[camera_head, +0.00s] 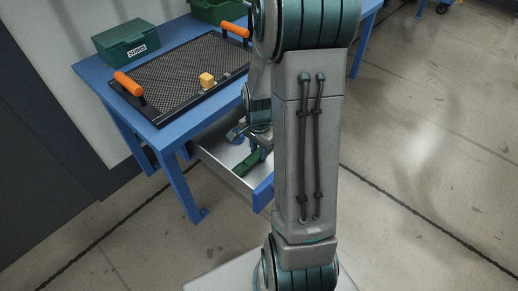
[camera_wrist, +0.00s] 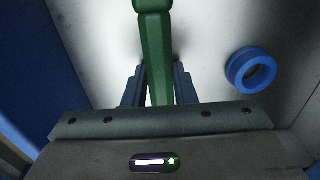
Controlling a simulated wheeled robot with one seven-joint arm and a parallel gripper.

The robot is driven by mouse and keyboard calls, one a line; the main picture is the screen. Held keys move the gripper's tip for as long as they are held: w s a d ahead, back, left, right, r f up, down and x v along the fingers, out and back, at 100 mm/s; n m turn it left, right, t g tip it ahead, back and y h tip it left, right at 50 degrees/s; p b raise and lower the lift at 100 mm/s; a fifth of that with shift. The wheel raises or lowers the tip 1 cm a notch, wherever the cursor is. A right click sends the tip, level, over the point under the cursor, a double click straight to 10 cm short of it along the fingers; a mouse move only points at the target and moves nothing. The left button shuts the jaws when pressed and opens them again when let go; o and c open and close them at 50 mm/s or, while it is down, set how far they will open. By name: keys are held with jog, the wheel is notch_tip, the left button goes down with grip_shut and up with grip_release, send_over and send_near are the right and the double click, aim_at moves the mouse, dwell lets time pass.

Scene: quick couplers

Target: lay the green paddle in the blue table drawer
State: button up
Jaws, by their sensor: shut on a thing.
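The green paddle (camera_wrist: 155,45) lies between the two blue fingers of my gripper (camera_wrist: 160,88) in the wrist view, with its wider end pointing away from the palm. In the head view the paddle (camera_head: 247,163) shows inside the open drawer (camera_head: 262,191) of the blue table. My gripper (camera_head: 257,150) is over the drawer there, partly hidden by my own arm. It is shut on the paddle. I cannot tell whether the paddle touches the drawer's pale floor.
A blue ring (camera_wrist: 251,70) lies on the drawer floor, right of the paddle. On the table stand a black mesh tray (camera_head: 180,75) with orange handles, a yellow block (camera_head: 207,80) on it, and a green labelled box (camera_head: 126,45). Another green bin (camera_head: 217,10) is behind.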

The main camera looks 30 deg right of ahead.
jog(key=o, duration=1)
jog(key=shift+f, duration=0.15)
notch_tip(320, 180, up, 12)
jog(key=p, duration=0.3)
jog(key=s+a+r+n, duration=0.2)
jog(key=s+a+n, duration=0.1)
jog(key=s+n, duration=0.1)
jog(key=s+a+r+n+t, duration=0.1)
jog(key=s+a+r+n, duration=0.1)
jog(key=s+a+n, duration=0.1)
jog(key=s+a+r+n, duration=0.3)
jog(key=s+a+n, duration=0.1)
jog(key=n, duration=0.3)
jog(key=shift+s+a+r+t, duration=0.1)
jog(key=shift+s+a+t, duration=0.2)
jog(key=shift+s+a, duration=0.1)
jog(key=shift+w, duration=0.1)
